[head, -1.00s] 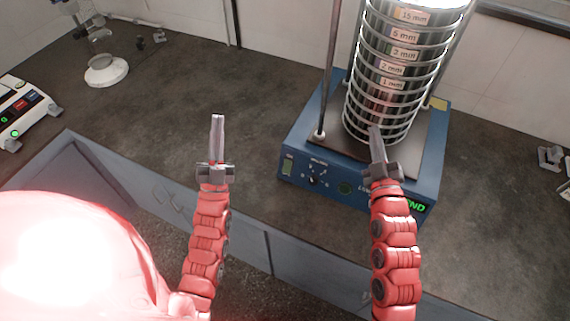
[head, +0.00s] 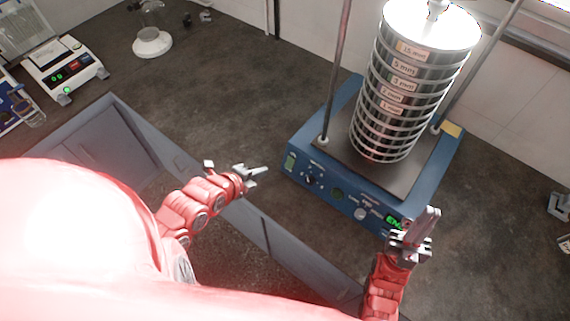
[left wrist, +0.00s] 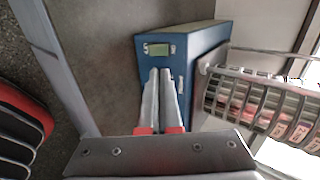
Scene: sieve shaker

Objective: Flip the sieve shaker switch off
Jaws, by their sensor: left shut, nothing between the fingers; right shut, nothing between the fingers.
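The sieve shaker has a blue base (head: 326,192) on the bench at centre right in the head view, with a tall stack of metal sieves (head: 408,80) on top. Its front panel shows a small green display, a dark dial (head: 310,179), a grey knob (head: 360,214) and a lit green readout (head: 393,221). I cannot tell the switch apart clearly. My left gripper (head: 262,171) is shut and empty, just left of the panel's left end. In the left wrist view its fingers (left wrist: 164,72) point at the base (left wrist: 196,48) near the display. My right gripper (head: 430,212) is shut and empty in front of the panel's right end.
A balance (head: 68,65) stands on the bench at far left, with a glass beaker beside it. A white-based stand (head: 152,42) is at the back left. The bench between them and the shaker is clear. Small grey parts (head: 560,206) lie at the right edge.

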